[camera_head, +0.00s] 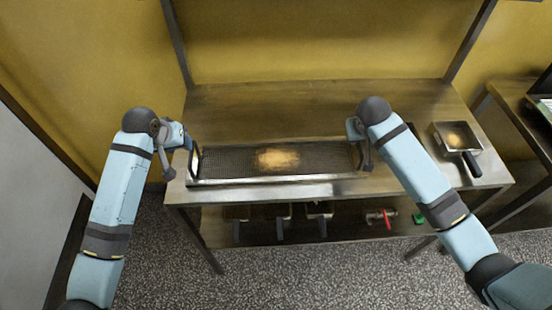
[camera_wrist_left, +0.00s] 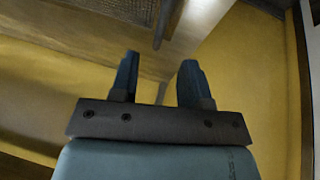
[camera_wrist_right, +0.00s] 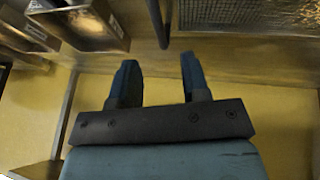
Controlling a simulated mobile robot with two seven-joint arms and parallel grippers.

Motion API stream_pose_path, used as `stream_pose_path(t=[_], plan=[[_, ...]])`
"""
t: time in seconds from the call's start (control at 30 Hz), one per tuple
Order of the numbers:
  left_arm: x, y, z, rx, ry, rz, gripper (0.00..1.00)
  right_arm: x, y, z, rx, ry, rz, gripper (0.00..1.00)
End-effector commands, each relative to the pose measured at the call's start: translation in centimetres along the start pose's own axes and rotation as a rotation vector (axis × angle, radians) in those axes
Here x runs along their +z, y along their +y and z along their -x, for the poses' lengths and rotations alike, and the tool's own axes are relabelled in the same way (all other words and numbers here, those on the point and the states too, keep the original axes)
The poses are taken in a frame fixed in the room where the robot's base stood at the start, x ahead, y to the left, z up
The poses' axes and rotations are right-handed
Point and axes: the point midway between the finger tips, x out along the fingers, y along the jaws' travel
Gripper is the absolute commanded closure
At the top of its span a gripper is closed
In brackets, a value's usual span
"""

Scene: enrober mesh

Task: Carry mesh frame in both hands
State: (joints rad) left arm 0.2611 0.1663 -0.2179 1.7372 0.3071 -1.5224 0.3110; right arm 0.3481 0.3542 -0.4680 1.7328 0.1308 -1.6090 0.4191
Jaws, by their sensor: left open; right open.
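The mesh frame (camera_head: 330,158), a long metal tray with a dark mesh floor and a tan patch in its middle, lies on the table along the front edge. My left gripper (camera_head: 190,145) is at its left end and my right gripper (camera_head: 360,152) at its right end. In the left wrist view a dark bar (camera_wrist_left: 166,22) at the frame's end lies ahead of the open, empty fingers (camera_wrist_left: 159,68). In the right wrist view a similar bar (camera_wrist_right: 158,22) lies ahead of the open, empty fingers (camera_wrist_right: 158,68). Contact cannot be told.
A square metal pan (camera_head: 455,135) with a dark handle stands at the table's right. The lower shelf (camera_head: 350,228) holds several pans, a red item (camera_head: 380,216) and a green item (camera_head: 420,216). The wooden tabletop (camera_head: 290,108) behind the frame is clear. Another table (camera_head: 510,110) stands at right.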

Motion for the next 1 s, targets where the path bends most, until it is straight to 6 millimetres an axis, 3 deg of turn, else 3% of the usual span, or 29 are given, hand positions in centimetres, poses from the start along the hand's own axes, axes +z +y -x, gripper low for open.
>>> stream_pose_path(t=[0.2, 0.4, 0.87, 1.0], plan=[[0.0, 0.0, -4.4, 0.000, -0.002, 0.001, 0.57, 0.0, 0.0, -4.4, 0.002, -0.003, 0.000, 0.58], [0.0, 0.0, -7.1, -0.001, -0.001, 0.000, 0.57, 0.0, 0.0, -7.1, 0.001, -0.002, 0.000, 0.58], [0.0, 0.0, -8.2, 0.000, 0.001, 0.000, 0.57, 0.0, 0.0, -8.2, 0.000, 0.000, 0.000, 0.58], [0.0, 0.0, -8.2, 0.000, 0.001, 0.000, 0.85, 0.0, 0.0, -8.2, 0.000, 0.000, 0.000, 0.85]])
